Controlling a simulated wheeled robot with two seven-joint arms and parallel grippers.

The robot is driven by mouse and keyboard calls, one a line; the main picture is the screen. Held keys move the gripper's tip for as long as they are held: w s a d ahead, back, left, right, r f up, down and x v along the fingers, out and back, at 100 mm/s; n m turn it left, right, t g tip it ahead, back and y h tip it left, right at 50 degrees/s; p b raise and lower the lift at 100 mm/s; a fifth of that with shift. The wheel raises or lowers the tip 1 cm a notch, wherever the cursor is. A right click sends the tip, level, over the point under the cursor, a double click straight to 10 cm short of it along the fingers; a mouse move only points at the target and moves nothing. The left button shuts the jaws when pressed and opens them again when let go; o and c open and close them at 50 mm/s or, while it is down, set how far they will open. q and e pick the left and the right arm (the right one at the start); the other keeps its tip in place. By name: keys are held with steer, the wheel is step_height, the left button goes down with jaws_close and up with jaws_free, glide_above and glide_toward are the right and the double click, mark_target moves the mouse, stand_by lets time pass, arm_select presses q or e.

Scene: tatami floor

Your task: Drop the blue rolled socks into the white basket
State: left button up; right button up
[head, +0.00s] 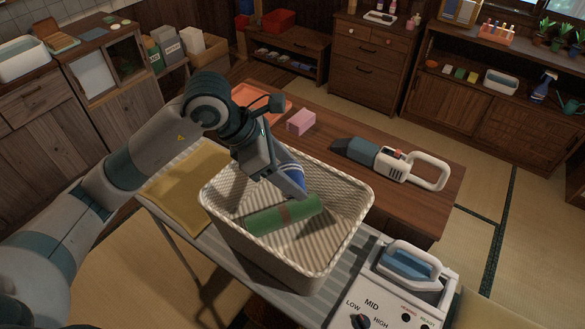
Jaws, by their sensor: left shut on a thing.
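The white basket (345,222) stands on a grey slatted stand in the middle of the head view. My left gripper (290,187) reaches in over the basket from the upper left and is shut on the blue rolled socks (289,163). The socks are partly hidden by the gripper and sit at about the height of the rim, inside its outline. My right gripper is not in view.
A low wooden table (328,130) behind the basket holds a pink box (300,122), an orange tray (262,103) and a handheld vacuum (385,160). A yellow cloth (190,182) lies left of the basket. A white appliance with a dial (398,287) stands at front right.

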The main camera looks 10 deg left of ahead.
arm_select(q)
steer(key=shift+s, duration=0.1)
steer(key=shift+f, duration=0.15)
steer(key=shift+f+b, duration=0.4)
steer(key=shift+f, duration=0.8)
step_height(320, 180, down, 3)
steer(key=shift+f+b, duration=0.2)
steer(key=shift+b, duration=0.55)
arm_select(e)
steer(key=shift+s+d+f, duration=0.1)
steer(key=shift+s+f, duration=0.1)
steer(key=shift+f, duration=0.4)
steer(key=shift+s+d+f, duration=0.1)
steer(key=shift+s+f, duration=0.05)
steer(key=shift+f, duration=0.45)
arm_select(q)
steer(key=o, duration=1.1)
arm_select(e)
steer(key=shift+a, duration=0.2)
